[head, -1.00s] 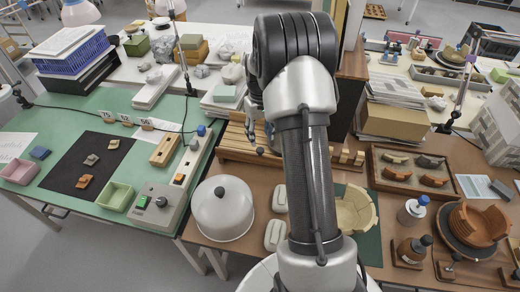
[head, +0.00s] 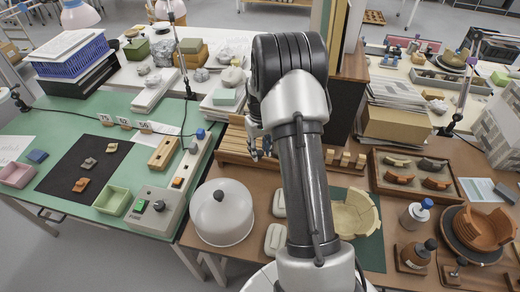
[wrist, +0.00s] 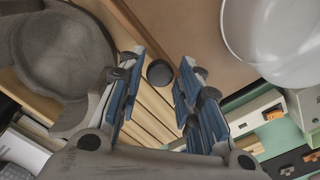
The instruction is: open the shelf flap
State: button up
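A wooden slatted unit (head: 232,151) stands at the back of the brown table in the head view, partly hidden by my arm. It appears to be the shelf with the flap, but I cannot tell the flap's edges. In the wrist view, its pale slats (wrist: 150,112) run below a round black knob (wrist: 160,72). My gripper (wrist: 160,75) is open, its blue-padded fingers on either side of the knob in the picture. I cannot tell whether they touch it. In the head view my gripper (head: 260,148) is low, just in front of the slats.
A white dome with a black knob (head: 222,212) stands in front on the left. A control box (head: 156,208) sits on the green table. A tray of sherds (head: 412,172) and a pale bowl (head: 355,212) lie right of my arm. A tall dark cabinet (head: 345,95) rises behind.

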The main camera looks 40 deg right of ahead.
grip_shut()
